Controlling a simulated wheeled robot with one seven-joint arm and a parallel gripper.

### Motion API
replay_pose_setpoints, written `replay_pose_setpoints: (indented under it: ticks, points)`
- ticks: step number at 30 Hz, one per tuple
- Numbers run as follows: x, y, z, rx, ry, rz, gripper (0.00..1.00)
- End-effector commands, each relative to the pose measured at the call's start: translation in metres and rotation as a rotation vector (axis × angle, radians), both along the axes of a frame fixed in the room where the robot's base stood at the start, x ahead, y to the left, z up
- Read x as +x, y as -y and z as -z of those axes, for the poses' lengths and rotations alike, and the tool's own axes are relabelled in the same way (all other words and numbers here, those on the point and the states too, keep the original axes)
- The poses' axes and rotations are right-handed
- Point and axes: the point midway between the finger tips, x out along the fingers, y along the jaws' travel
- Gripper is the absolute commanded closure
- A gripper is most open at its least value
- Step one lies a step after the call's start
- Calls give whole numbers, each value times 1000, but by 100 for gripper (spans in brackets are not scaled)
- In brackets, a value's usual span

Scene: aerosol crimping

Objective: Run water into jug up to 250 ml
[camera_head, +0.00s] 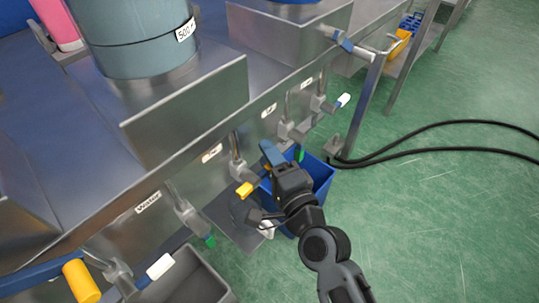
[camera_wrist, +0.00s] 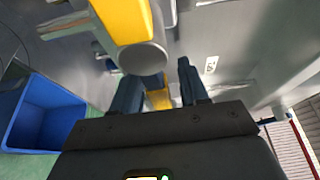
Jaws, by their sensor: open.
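The "Water" label (camera_head: 148,203) is on the steel bench front in the head view, with a green-ended valve fitting (camera_head: 208,240) below and right of it. My gripper (camera_head: 270,153) is farther right, by the bench front near a yellow valve handle (camera_head: 244,189). In the wrist view its open fingers (camera_wrist: 162,88) point at the bench. A large yellow handle with a round grey end (camera_wrist: 142,58) is close to the left finger. Another yellow piece (camera_wrist: 158,98) shows between the fingers; contact cannot be told. I cannot make out a jug or its water level.
A blue bin (camera_head: 322,172) stands beside my gripper, also left in the wrist view (camera_wrist: 45,112). A grey open container (camera_head: 190,277) is at the lower left. Black hoses (camera_head: 440,150) lie on the green floor. The floor at right is mostly clear.

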Motion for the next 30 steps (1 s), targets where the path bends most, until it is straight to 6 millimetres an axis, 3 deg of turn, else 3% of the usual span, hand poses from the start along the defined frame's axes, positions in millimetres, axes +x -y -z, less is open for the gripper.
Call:
replay_pose_setpoints:
  ticks: [8,22,30]
  points:
    - [2,-1,0,0,0,0,56]
    - [2,-1,0,-1,0,0,99]
    - [1,-1,0,-1,0,0,100]
